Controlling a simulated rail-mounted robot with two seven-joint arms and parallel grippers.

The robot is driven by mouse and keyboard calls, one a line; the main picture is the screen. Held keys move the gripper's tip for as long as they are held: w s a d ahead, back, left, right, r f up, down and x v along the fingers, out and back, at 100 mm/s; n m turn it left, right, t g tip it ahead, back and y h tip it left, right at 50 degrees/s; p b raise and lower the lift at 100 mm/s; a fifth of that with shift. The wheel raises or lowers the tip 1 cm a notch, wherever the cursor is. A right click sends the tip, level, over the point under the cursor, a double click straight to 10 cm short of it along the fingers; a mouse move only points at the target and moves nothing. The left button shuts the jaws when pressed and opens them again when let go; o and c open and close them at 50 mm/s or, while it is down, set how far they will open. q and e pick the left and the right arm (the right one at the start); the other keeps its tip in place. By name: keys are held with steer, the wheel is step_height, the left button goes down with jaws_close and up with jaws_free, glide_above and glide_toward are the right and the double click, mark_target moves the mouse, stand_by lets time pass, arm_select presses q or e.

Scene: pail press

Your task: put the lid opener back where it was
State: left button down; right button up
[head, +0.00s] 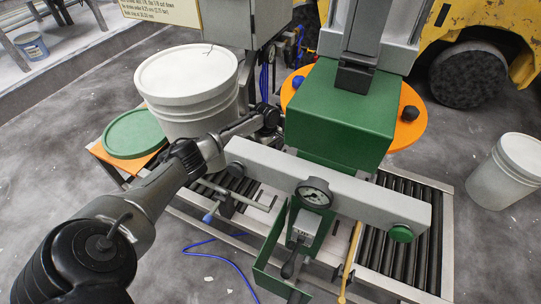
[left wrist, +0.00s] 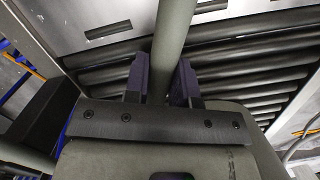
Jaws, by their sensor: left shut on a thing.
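My left gripper (left wrist: 162,68) shows in the left wrist view, its two dark pads closed on a grey-green round bar (left wrist: 175,25). The bar runs up out of the picture, above dark rollers. I cannot tell whether this bar is part of the lid opener. In the head view my left arm reaches past the white pail to behind the pale press beam (head: 270,166), and the gripper is hidden. A slender yellow bar (head: 350,262) stands at the conveyor's front edge; I cannot tell whether it is the lid opener. My right gripper is not in view.
A lidded white pail (head: 190,80) and a green lid (head: 134,133) stand left of the green press (head: 340,115). Another pail (head: 503,172) stands on the floor at right.

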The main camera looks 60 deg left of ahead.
arm_select(q)
steer(key=shift+f, duration=0.6)
steer(key=shift+r, duration=0.1)
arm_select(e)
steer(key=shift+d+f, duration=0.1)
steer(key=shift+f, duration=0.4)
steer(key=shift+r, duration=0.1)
arm_select(q)
steer(key=c, duration=0.9)
jaws_free()
steer(key=shift+f, duration=0.2)
steer(key=shift+c, duration=0.2)
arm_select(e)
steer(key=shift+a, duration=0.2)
arm_select(q)
steer(key=shift+r, duration=0.1)
steer(key=shift+r, duration=0.25)
steer(key=r+p, duration=0.2)
steer(key=p, duration=0.1)
steer(key=r+p, duration=0.2)
steer(key=p, duration=0.1)
steer(key=a+r+p, duration=0.1)
steer(key=r+p, duration=0.2)
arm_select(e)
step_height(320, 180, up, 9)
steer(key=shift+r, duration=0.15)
